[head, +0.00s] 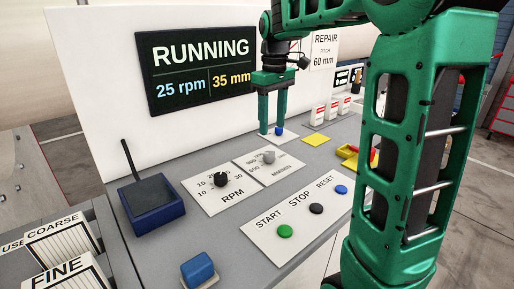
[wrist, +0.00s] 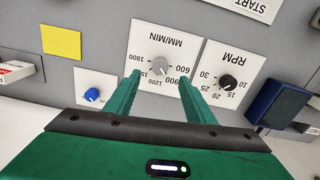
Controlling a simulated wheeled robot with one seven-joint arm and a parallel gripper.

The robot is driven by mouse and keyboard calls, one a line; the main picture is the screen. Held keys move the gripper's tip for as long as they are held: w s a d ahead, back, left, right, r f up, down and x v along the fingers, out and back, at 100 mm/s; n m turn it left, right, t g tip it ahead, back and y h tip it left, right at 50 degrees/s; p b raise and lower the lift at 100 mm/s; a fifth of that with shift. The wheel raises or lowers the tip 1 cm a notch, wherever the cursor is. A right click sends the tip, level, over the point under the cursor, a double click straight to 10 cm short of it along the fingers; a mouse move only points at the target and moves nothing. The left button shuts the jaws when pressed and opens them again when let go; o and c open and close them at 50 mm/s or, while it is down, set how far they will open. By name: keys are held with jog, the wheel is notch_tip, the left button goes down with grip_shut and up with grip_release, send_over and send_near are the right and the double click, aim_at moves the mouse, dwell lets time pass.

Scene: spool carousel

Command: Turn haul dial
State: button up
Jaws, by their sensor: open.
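The grey dial (head: 268,157) sits on a white plate marked MM/MIN, on the grey console top. It also shows in the wrist view (wrist: 160,68), where it lies between the lines of my two fingers. My gripper (head: 271,131) is open and empty, pointing down above the console. In the wrist view its fingertips (wrist: 162,75) frame the grey dial. They look apart from it. No plate in view reads "haul". A black RPM dial (head: 220,180) and a blue dial (wrist: 92,95) flank the grey one.
START, STOP and RESET buttons (head: 316,208) lie at the front. A blue box (head: 152,208) stands at the left. A screen (head: 197,70) behind reads RUNNING, 25 rpm, 35 mm, and a REPAIR card (head: 324,50) gives pitch 60 mm. A yellow square (head: 313,140) lies at the right.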

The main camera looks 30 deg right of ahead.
aim_at(269, 153)
jog(key=f, duration=1)
jog(key=shift+w+a+f, duration=0.15)
jog(key=shift+w+f, duration=0.15)
jog(key=shift+w, duration=0.05)
jog(key=c, duration=1.1)
